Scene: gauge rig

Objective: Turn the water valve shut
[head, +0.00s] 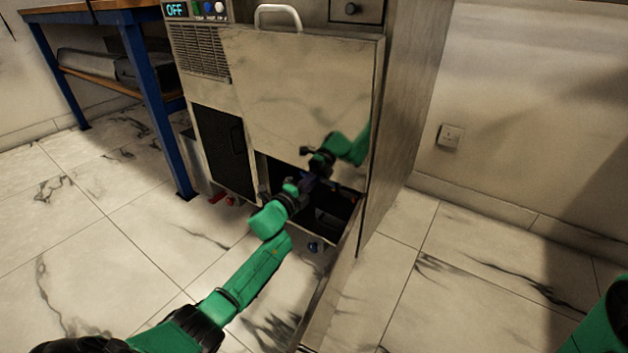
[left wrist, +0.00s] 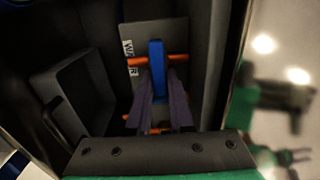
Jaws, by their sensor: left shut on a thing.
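The water valve's blue lever (left wrist: 157,68) shows in the left wrist view, in front of a grey plate (left wrist: 170,32) with a partly hidden label that starts with "W". The lever stands upright in that picture, across an orange pipe (left wrist: 131,60). My left gripper (left wrist: 158,88) is shut on the lever, one dark finger on each side. In the head view my left gripper (head: 308,182) reaches into the low opening of the metal cabinet (head: 290,85); the lever is hard to make out there. My right gripper is out of view.
A door panel (head: 335,285) stands open at the right of the opening. A dark bin (left wrist: 75,95) sits left of the lever. The cabinet's shiny front mirrors my arm. A display (head: 175,10) reads OFF. A blue-legged bench (head: 160,110) stands left; floor is clear right.

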